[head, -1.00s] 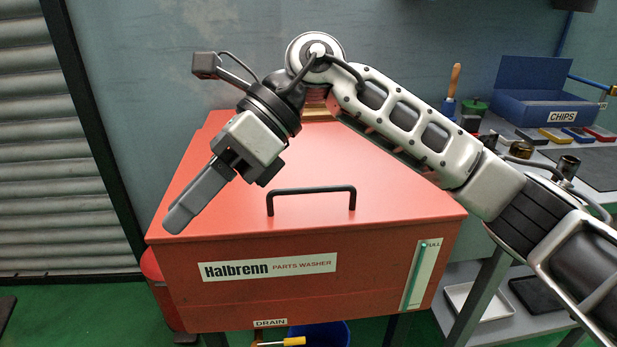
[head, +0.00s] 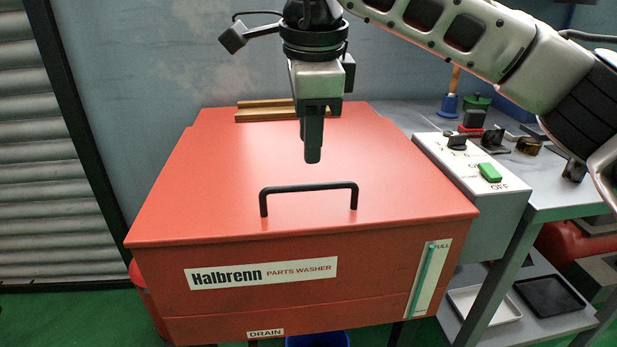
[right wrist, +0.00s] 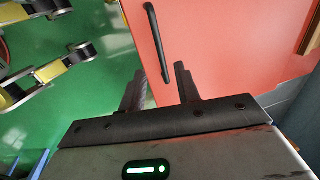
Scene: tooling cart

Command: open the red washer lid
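The red washer lid (head: 220,180) is down and shut on the red parts washer (head: 380,270). Its black bar handle (head: 308,187) stands up near the lid's front edge. My right gripper (head: 312,158) points down above the lid, appearing just behind the handle in the head view. In the right wrist view my right gripper (right wrist: 158,76) has its two fingers apart with nothing between them. There the handle (right wrist: 156,42) lies beyond the fingertips, roughly in line with the gap. My left gripper is not in view.
A control box (head: 480,185) with a green switch stands right of the washer, next to a grey bench with tools. A wooden strip (head: 270,112) lies at the lid's back edge. A blue container (head: 318,340) is below the washer. The lid's top is otherwise clear.

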